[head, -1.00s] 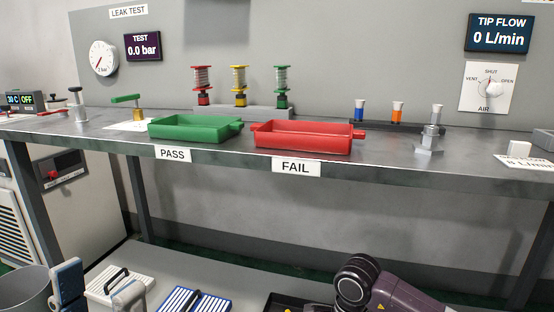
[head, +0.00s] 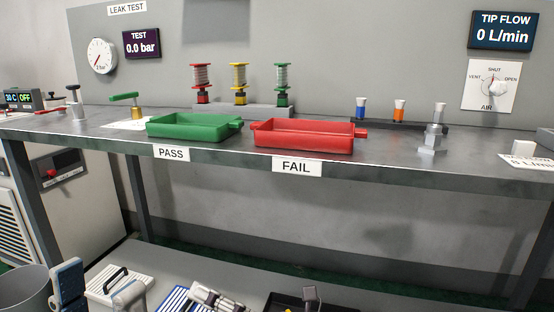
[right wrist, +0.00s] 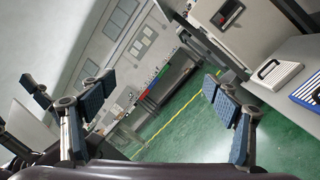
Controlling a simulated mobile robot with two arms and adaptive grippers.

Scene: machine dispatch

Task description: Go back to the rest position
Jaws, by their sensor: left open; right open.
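My left gripper (head: 98,292) is at the bottom left of the head view, in front of and below the workbench. Its fingers are apart with nothing held between them. My right gripper (head: 262,300) shows only partly at the bottom edge, below the bench. In the right wrist view my right gripper (right wrist: 158,90) has its two padded fingers wide apart, with only the distant room and green floor between them. Both grippers are clear of the bench top.
The bench (head: 385,158) carries a green PASS tray (head: 195,133), a red FAIL tray (head: 305,142) and a metal fitting (head: 433,140). Below, a white-slatted case (head: 110,278) and a blue-striped case (head: 180,298) lie on a lower grey surface. A grey bin (head: 25,290) stands at the left.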

